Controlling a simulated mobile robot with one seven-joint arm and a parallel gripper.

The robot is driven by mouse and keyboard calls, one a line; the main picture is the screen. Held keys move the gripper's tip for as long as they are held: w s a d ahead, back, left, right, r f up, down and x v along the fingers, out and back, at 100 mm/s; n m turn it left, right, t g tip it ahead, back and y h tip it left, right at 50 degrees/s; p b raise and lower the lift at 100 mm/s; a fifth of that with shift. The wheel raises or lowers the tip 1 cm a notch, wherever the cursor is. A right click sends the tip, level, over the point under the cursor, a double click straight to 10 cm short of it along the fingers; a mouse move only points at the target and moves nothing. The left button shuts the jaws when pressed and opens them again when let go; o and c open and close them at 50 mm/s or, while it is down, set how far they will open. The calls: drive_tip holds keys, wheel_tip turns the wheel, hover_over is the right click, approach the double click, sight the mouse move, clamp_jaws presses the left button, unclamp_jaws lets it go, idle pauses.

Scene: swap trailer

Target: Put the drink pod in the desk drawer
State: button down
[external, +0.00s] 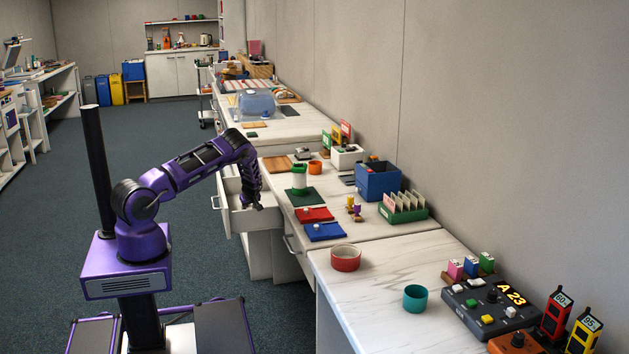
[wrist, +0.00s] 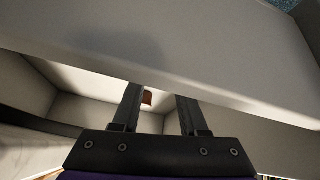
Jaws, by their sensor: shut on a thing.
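My gripper (external: 258,206) points down into the open desk drawer (external: 240,217), near the desk's edge. In the wrist view its two fingers (wrist: 160,100) stand apart, and a pale panel covers their tips. A small brown patch (wrist: 147,97) shows between the fingers, close to the left one. I take it for part of the drink pod, held between the fingers; most of it is hidden. The drawer's pale inside (wrist: 85,85) shows around and behind the fingers. In the external view the pod cannot be made out.
The pale panel (wrist: 170,55) crosses the wrist view close to my fingertips. The floor left of the drawer is clear.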

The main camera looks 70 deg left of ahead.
drive_tip(key=shift+f, duration=0.25)
drive_tip(key=shift+c, duration=2.2)
unclamp_jaws()
drive_tip(key=shift+r, duration=0.15)
drive_tip(key=p+v, duration=0.1)
drive_tip(key=v, duration=1.1)
drive_tip(key=shift+p, duration=0.35)
